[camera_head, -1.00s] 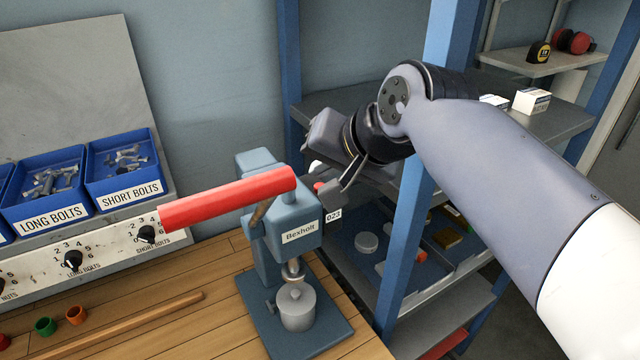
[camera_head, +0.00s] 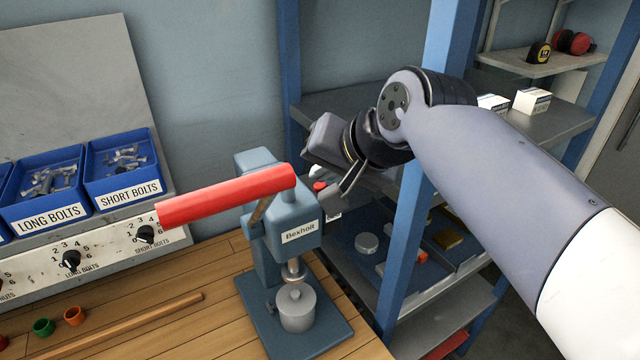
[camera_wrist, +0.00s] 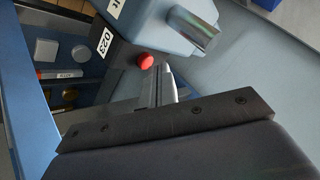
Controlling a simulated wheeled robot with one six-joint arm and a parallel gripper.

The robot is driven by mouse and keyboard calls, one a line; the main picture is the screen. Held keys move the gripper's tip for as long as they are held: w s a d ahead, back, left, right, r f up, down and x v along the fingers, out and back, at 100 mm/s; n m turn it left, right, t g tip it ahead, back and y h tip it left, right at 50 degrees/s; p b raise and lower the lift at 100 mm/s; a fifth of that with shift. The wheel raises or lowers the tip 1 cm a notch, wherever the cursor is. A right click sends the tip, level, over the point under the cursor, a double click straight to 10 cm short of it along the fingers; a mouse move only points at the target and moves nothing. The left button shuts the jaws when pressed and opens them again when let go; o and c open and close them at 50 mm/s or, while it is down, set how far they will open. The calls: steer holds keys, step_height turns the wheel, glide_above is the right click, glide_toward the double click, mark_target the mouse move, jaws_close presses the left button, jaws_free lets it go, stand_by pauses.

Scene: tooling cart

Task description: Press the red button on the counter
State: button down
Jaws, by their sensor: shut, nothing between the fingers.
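The red button (camera_head: 320,186) shows as a small round knob on the right side of the blue-grey Bexholt press (camera_head: 290,215). In the wrist view, the red button (camera_wrist: 145,61) shows beside the white 023 label (camera_wrist: 104,42). My gripper (camera_head: 333,203) is shut and empty, just right of and below the button in the head view. In the wrist view, the fingertips of my gripper (camera_wrist: 163,70) lie close beside the button. I cannot tell whether they touch it.
The press has a long red lever (camera_head: 225,196) reaching left. It stands on the wooden counter (camera_head: 190,325) by its right edge. A blue shelf post (camera_head: 410,200) and grey shelves stand close to my arm. Blue bolt bins (camera_head: 124,171) are at the left.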

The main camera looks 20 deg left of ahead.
steer(key=shift+f+b, duration=0.3)
steer(key=shift+f, duration=0.15)
stand_by(0.3)
stand_by(0.3)
steer(key=shift+r+p, duration=0.75)
steer(key=shift+r, duration=0.1)
step_height(320, 180, up, 5)
steer(key=p, duration=0.4)
steer(key=shift+d+f, duration=0.1)
stand_by(0.6)
